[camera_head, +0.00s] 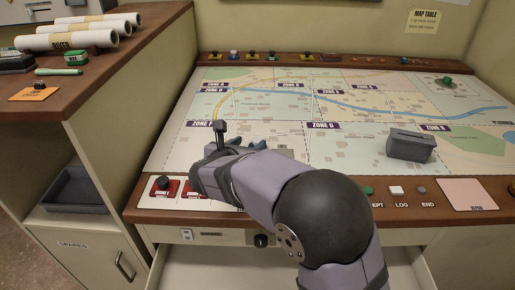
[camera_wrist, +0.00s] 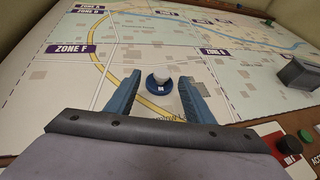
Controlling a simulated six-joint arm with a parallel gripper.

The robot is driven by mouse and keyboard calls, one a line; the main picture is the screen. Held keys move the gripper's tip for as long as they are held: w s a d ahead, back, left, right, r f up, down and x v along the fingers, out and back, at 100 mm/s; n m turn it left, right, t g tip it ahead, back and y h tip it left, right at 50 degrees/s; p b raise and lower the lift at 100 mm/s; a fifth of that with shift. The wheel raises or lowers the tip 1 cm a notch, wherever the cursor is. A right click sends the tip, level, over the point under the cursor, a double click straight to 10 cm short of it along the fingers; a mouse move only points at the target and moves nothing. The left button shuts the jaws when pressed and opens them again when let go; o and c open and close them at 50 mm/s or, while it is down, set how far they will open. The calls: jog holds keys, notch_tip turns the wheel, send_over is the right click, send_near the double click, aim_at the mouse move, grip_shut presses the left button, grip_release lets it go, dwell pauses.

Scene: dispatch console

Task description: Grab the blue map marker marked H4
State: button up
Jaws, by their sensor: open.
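A blue round map marker (camera_wrist: 159,84) with a pale top stands on the printed map in the wrist view. Its small front label is too blurred to read. My gripper (camera_wrist: 160,80) is open, with its two blue fingers on either side of the marker. I cannot tell whether they touch it. In the head view my gripper (camera_head: 246,145) is low over the left-middle of the map table, and my arm hides the marker there.
A grey slotted box (camera_head: 410,146) stands on the map's right side. A green marker (camera_head: 447,81) stands at the far right. Several small markers, one blue (camera_head: 234,55), line the back rail. Red-based buttons (camera_head: 163,186) sit on the front edge. An open drawer (camera_head: 210,268) is below.

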aim_at(256, 142)
jog(key=shift+f, duration=0.45)
jog(key=shift+p+x, duration=0.4)
jog(key=shift+x, duration=3.3)
jog(key=shift+s+d, duration=0.15)
jog(key=shift+d, duration=0.05)
jog(key=c, duration=1.1)
